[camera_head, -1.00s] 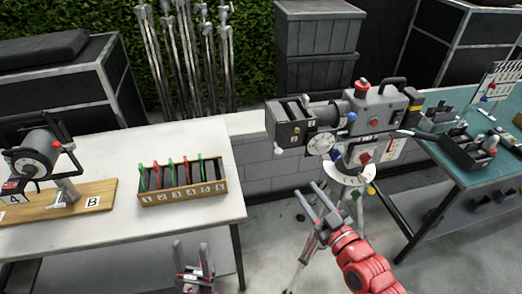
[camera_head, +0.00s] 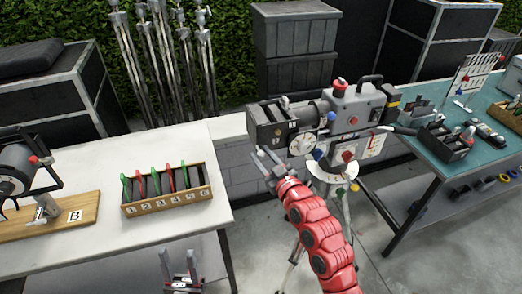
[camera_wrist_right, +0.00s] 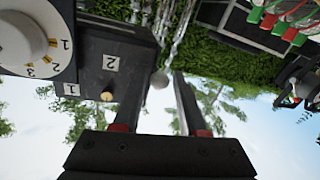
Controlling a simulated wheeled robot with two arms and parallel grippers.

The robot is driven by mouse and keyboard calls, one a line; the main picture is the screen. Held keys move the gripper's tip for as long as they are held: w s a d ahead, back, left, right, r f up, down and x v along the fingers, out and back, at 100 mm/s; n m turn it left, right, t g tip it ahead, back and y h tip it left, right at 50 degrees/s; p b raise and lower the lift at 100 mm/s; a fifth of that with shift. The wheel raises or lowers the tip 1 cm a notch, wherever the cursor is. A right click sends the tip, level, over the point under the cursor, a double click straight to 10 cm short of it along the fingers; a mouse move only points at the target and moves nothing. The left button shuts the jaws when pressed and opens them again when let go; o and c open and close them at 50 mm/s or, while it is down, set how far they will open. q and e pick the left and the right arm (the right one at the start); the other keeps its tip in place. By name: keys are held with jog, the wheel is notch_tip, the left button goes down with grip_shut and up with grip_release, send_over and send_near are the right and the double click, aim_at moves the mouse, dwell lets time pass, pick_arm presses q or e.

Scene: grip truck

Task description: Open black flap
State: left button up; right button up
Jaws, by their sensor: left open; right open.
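The film camera (camera_head: 350,108) stands on a tripod right of centre in the head view. A black box with numbered tags (camera_head: 270,133) is on its left front end. The box also shows large in the right wrist view (camera_wrist_right: 118,65), with tags 1 and 2 and a small tan knob. I cannot tell which part is the black flap. My right gripper (camera_head: 268,160), on the red arm, is open just below the box. Its fingers (camera_wrist_right: 166,78) show beside the box's edge, with nothing clearly held. My left gripper (camera_head: 179,256) is open and empty at the bottom left.
A white table (camera_head: 95,165) at left bears a wooden rack (camera_head: 168,208) of coloured clips and a device on a board (camera_head: 85,208). A teal table (camera_head: 400,158) with small parts stands at right. Tripod legs stand close to my right arm.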

jog(key=shift+w+a+r, duration=0.1)
jog(key=shift+w+a, duration=0.1)
jog(key=shift+w, duration=0.25)
grip_shut()
dwell(1.2)
